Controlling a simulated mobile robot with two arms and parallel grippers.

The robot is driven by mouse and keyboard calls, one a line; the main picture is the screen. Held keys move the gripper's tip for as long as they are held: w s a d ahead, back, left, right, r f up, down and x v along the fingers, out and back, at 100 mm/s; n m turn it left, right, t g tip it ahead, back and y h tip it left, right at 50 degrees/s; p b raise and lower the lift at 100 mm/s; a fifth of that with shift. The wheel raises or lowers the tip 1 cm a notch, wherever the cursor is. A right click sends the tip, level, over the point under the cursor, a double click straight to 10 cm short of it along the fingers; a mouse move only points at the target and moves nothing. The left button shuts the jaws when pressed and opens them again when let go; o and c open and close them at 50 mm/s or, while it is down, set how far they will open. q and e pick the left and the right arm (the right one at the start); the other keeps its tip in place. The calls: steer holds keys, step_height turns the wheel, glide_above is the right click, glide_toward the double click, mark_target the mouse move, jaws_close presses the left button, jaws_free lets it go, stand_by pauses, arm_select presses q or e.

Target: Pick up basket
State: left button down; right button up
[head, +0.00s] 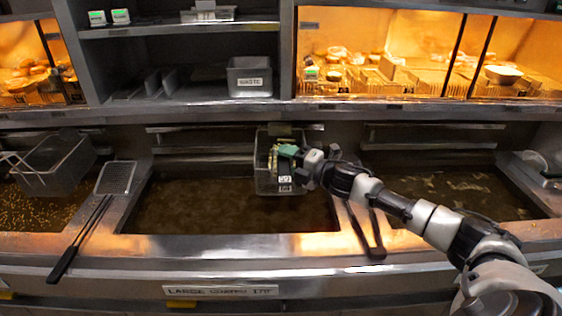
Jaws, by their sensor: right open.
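A rectangular metal basket (264,174) with pale food in it hangs at the back right of the middle fryer vat. A small white label is on its front. A green part (288,150), which looks like its handle, shows at its upper right. My right gripper (301,160) is open and reaches in from the right at this green part. The fingers are small and partly merge with the basket, so I cannot tell whether they touch it or go around the handle. My left gripper is not in view.
Another wire basket (55,166) hangs over the left vat. A skimmer with a black handle (80,240) lies on the left divider. A dark tool (368,228) lies on the right divider beneath my arm.

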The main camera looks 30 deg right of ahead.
steer(key=shift+c, duration=0.4)
jaws_close()
steer(key=shift+r, duration=0.15)
steer(key=shift+r+p, duration=1.5)
steer(key=shift+r, duration=0.2)
steer(key=p+v, duration=0.5)
steer(key=v, duration=1.3)
